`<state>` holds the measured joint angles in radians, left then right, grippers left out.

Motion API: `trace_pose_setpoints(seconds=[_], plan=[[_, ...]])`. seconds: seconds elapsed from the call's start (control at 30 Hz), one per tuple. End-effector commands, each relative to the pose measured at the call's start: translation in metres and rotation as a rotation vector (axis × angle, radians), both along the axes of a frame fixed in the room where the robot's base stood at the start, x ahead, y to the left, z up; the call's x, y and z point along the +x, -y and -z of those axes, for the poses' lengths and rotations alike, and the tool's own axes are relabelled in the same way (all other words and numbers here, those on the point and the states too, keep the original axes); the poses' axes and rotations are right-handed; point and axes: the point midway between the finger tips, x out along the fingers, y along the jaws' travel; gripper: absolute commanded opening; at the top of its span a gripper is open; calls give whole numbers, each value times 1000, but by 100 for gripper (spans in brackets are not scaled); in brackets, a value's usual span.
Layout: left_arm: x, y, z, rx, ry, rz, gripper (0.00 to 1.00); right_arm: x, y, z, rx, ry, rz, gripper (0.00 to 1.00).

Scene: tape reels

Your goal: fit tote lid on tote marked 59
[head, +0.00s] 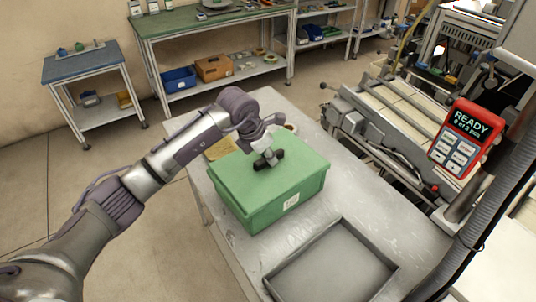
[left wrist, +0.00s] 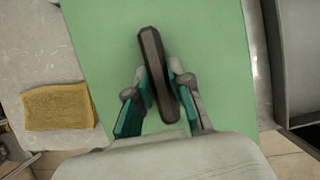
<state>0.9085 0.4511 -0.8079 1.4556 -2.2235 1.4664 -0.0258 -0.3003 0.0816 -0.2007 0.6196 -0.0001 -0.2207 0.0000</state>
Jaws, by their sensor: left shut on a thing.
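The green lid (head: 262,168) lies over the green tote (head: 262,207) on the grey table; from this angle its edges look lined up with the tote's rim. A white label (head: 291,202) is on the tote's side, too small to read. My left gripper (head: 268,158) is shut on the dark handle (head: 276,156) on top of the lid. In the left wrist view the fingers close on both sides of this dark bar (left wrist: 155,75), with the green lid (left wrist: 215,50) beneath. My right gripper is not in view.
A grey tray (head: 335,265) sits at the table's front right. A yellow cloth (left wrist: 57,107) lies left of the lid, and also shows in the head view (head: 220,148). A machine with a red READY panel (head: 465,137) stands to the right.

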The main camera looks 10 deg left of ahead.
Motion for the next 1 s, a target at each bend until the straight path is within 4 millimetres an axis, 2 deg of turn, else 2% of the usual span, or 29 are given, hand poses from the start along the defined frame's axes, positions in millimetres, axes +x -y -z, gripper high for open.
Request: trace_pose_setpoints(seconds=[0.13, 0.17, 0.3, 0.33, 0.67, 0.87, 1.0], plan=[[0, 0, -1, -1, 1, 0, 0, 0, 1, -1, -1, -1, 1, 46], [0, 0, -1, -1, 1, 0, 23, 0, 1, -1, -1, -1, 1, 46], [0, 0, -1, -1, 1, 0, 47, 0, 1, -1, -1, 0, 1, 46], [0, 0, -1, -1, 1, 0, 49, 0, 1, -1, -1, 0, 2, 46], [-1, -1, -3, 0, 0, 0, 49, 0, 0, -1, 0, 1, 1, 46], [-8, -8, -28, 1, 5, 1, 49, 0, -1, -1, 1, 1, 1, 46], [-17, -16, -57, 1, 6, 0, 49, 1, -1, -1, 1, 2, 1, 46]])
